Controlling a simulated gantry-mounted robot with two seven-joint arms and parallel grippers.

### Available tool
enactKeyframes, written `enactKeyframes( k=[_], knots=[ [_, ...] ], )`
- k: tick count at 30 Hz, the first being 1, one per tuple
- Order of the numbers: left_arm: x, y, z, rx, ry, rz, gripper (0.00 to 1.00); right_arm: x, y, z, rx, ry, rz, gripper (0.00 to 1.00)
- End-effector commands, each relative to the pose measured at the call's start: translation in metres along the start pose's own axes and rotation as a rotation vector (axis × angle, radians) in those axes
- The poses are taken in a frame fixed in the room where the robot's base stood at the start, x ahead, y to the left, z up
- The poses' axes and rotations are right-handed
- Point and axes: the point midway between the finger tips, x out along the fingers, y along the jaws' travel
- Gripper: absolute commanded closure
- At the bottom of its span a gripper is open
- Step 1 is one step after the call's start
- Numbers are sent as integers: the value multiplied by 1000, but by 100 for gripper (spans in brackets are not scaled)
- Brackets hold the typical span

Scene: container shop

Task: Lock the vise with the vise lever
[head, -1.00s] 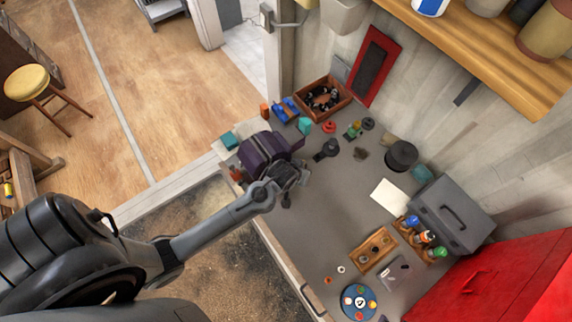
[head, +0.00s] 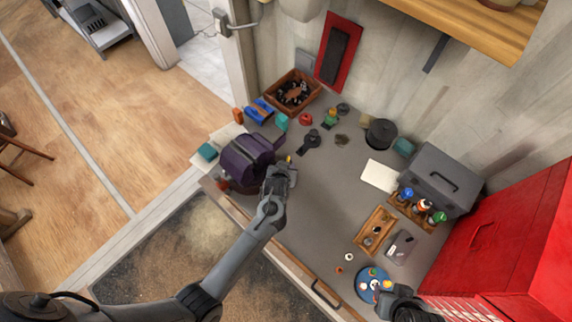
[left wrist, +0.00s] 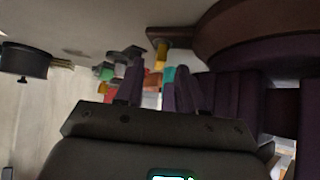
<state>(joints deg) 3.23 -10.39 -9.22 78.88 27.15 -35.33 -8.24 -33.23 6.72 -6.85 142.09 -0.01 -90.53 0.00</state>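The purple vise (head: 245,158) sits at the left corner of the grey workbench. Its dark purple and brown body fills the upper right of the left wrist view (left wrist: 255,45). My left gripper (head: 284,163) is right beside the vise's right side. In the left wrist view its two fingers (left wrist: 160,75) stand apart with nothing clearly held between them. A small yellow-tipped part (left wrist: 160,55), apparently of the vise lever, shows beyond the gap between the fingers. The rest of the lever is hard to make out. My right gripper (head: 403,303) is partly in view at the lower right; its fingers are unclear.
A wooden box (head: 294,90) of dark parts stands behind the vise. A black cylinder (head: 381,134), a grey toolbox (head: 441,180), a small wooden tray (head: 374,231) and a blue round tray (head: 374,283) stand to the right. The bench middle is mostly clear.

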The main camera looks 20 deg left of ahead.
Motion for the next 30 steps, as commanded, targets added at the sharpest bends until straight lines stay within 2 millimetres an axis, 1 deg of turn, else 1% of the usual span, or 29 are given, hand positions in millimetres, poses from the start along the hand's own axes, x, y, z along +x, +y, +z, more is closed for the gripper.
enactKeyframes(
  k=[1,3,9,20,21,23,28,30],
  knots=[
    [7,0,0,1,-1,-1,62,1,0,0,-2,0,2,57],
    [14,0,0,1,-1,-1,62,1,1,0,-4,0,4,57],
    [27,0,0,0,-1,0,62,2,2,1,-7,0,6,57],
    [30,0,0,0,-1,0,62,2,1,1,-5,0,4,57],
    [30,0,0,0,-1,0,65,2,1,1,-4,0,3,57],
    [30,0,0,0,-1,0,74,2,0,1,-3,0,2,57],
    [30,0,0,0,-1,0,100,2,0,0,0,1,-1,57],
    [30,0,0,0,-1,0,100,2,-1,0,2,1,-2,57]
  ],
)
